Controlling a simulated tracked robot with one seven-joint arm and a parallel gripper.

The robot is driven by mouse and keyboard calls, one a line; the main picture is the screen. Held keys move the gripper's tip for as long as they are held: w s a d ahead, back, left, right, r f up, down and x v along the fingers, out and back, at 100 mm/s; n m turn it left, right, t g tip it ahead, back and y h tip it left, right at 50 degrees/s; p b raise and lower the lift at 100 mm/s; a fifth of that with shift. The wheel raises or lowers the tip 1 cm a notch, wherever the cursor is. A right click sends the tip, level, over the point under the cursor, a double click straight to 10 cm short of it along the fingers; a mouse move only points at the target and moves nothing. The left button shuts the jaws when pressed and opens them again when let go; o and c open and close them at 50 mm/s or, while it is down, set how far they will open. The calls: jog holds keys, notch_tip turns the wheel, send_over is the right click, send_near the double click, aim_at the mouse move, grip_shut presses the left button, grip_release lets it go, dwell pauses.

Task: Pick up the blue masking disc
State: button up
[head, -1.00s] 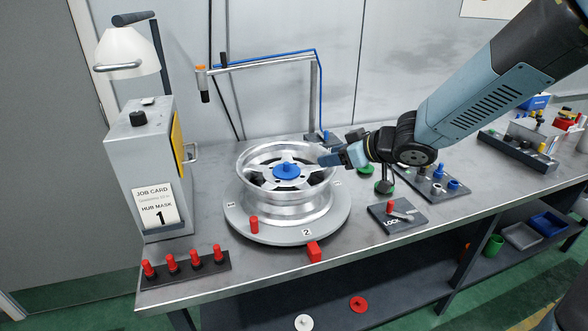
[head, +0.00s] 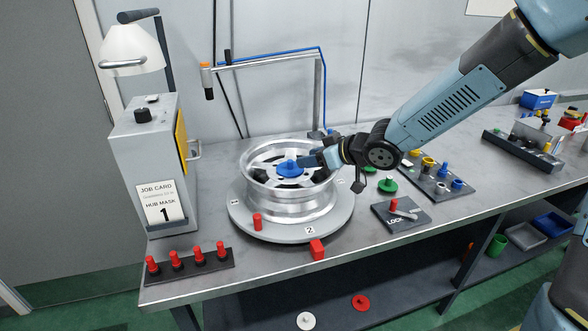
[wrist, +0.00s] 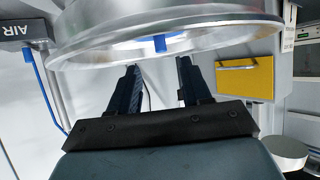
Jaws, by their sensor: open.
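The blue masking disc (head: 289,170), with a raised knob, sits on the hub in the middle of a silver wheel (head: 293,208). The wheel lies flat on a round grey turntable (head: 240,222). My gripper (head: 302,162) is open, reaching over the wheel's right side, with its fingertips close to the knob at the right. I cannot tell whether they touch it. In the wrist view, my two fingers (wrist: 158,72) are spread apart below the wheel rim (wrist: 215,38). A small blue part (wrist: 160,43), likely the disc's knob, shows at the rim between them.
Red pegs stand in a black rack (head: 190,265) at front left. A red peg (head: 257,221) and a red block (head: 317,249) are by the turntable's front. A LOCK plate (head: 399,214) and a green knobbed disc (head: 387,185) lie right. A lamp post and pipe frame stand behind.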

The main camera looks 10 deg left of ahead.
aim_at(292, 161)
jog(key=shift+x, duration=3.5)
jog(key=shift+c, duration=0.4)
grip_shut()
